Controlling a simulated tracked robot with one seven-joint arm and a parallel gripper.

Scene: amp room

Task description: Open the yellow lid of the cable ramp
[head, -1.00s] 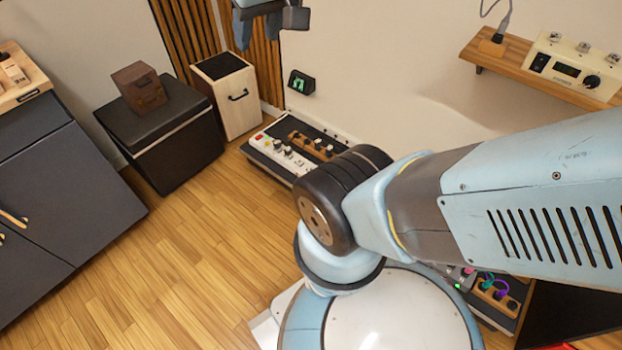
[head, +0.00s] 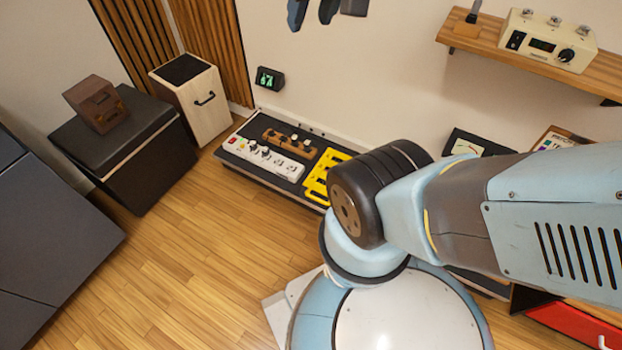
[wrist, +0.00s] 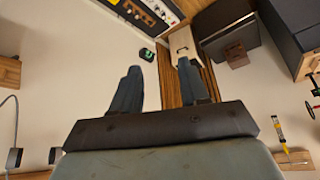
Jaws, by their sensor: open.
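A yellow slotted piece, likely the cable ramp's lid (head: 318,186), lies flat at the right of a low dark board by the wall in the head view. My arm hides its right side, and I cannot tell its hinge side. My gripper (head: 312,12) is at the top edge of the head view, high against the wall and well away from the yellow piece. In the wrist view my gripper (wrist: 160,85) has its two fingers spread apart with nothing between them.
The low board (head: 262,178) also carries a white power strip (head: 275,163) and a wooden strip. A pale box (head: 195,100) and a black case (head: 125,145) stand left of it. A wall shelf (head: 530,70) holds a cream device. Wood floor in front is clear.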

